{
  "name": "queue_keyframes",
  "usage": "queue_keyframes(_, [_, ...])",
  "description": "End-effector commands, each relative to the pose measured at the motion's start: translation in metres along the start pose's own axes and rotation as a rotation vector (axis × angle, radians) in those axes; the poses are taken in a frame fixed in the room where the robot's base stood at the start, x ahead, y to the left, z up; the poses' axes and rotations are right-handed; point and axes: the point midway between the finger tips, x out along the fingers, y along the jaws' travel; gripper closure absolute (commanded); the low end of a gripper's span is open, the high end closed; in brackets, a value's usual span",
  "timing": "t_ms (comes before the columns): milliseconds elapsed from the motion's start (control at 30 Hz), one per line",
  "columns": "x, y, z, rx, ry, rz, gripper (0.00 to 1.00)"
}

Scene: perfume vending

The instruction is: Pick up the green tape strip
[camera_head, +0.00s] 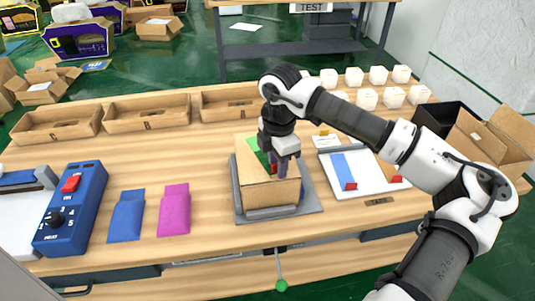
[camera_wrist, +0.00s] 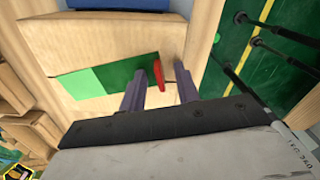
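The green tape strip (camera_wrist: 82,84) lies on top of a cardboard box (camera_wrist: 100,48) in the wrist view, with a lighter and a darker green part. A red tab (camera_wrist: 158,73) is at its right end. In the head view the strip (camera_head: 256,147) is partly hidden by my gripper (camera_head: 278,168), which is low over the box. The gripper also shows in the wrist view (camera_wrist: 160,92), its two fingers apart, with the red tab appearing between them. I cannot tell whether a finger touches it.
The box sits in a grey holder (camera_head: 310,203). To its right, a white tray (camera_head: 367,195) holds a blue strip (camera_head: 342,165) with a red tab. Blue (camera_head: 126,216) and magenta (camera_head: 174,211) packets and a blue control box (camera_head: 70,211) lie left. Wooden trays (camera_head: 146,113) line the back.

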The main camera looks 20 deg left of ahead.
Motion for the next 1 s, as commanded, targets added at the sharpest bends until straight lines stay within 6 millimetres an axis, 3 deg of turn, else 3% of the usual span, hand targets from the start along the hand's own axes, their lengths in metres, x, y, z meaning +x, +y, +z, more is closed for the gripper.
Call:
queue_keyframes(67, [0.0,0.0,0.0,0.0,0.0,0.0,0.68])
queue_keyframes(333, [0.0,0.0,0.0,0.0,0.0,-0.001,1.0])
queue_keyframes(767, [-0.004,0.0,0.001,0.001,-0.001,-0.001,1.0])
queue_keyframes(1000, [-0.034,0.001,0.001,0.001,-0.003,0.002,1.0])
